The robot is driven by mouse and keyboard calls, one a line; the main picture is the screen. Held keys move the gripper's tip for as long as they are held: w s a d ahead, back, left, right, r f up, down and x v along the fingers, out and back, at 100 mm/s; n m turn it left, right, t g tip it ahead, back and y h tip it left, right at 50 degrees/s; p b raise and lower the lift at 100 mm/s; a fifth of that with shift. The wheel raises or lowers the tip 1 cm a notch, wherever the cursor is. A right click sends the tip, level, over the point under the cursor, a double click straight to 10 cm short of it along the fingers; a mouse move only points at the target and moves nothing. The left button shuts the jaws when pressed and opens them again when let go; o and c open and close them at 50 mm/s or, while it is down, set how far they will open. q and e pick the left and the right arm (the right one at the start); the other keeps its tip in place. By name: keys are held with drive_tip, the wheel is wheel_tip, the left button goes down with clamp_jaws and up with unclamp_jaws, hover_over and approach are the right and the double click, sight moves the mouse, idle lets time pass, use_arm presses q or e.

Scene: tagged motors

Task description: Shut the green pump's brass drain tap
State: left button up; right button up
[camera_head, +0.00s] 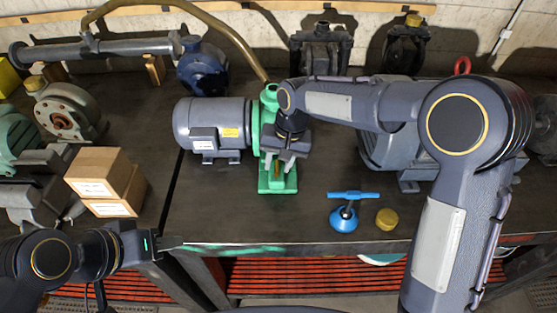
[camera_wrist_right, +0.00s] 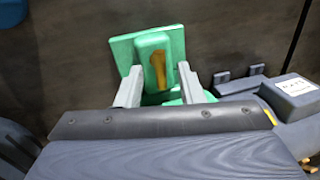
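The green pump (camera_head: 269,100) stands on the dark bench, coupled to a grey motor. Its green foot (camera_wrist_right: 125,50) and brass drain tap (camera_wrist_right: 158,68) show in the wrist view. The tap also shows low on the pump in the head view (camera_head: 288,188). My right gripper (camera_head: 286,158) points down over the pump and hides part of it.
The grey motor (camera_head: 212,125) is left of the pump. A blue T-handled tool (camera_head: 344,215) and a yellow cap (camera_head: 386,219) lie to the right near the front edge. Cardboard boxes (camera_head: 98,172) stand at left. A larger grey motor (camera_head: 385,150) sits behind my right arm.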

drive_tip(key=shift+f, duration=0.1)
clamp_jaws()
drive_tip(key=shift+m, duration=0.3)
drive_tip(key=m+b, duration=0.1)
drive_tip(key=m, duration=0.2)
drive_tip(key=shift+s+m+t, duration=0.1)
drive_tip(key=shift+m+t, duration=0.2)
drive_tip(key=shift+t, duration=0.1)
drive_tip(key=m, duration=0.4)
drive_tip(key=shift+s+m+t+h, duration=0.15)
drive_tip(key=shift+m+t+h, duration=0.15)
drive_tip(key=shift+h, duration=0.1)
drive_tip(key=m, duration=0.4)
drive_tip(key=shift+s+t+h, duration=0.1)
drive_tip(key=shift+t+h, duration=0.2)
drive_tip(key=shift+a+m+h+p, duration=0.1)
drive_tip(key=shift+m+h+p, duration=0.4)
drive_tip(key=shift+m, duration=1.7)
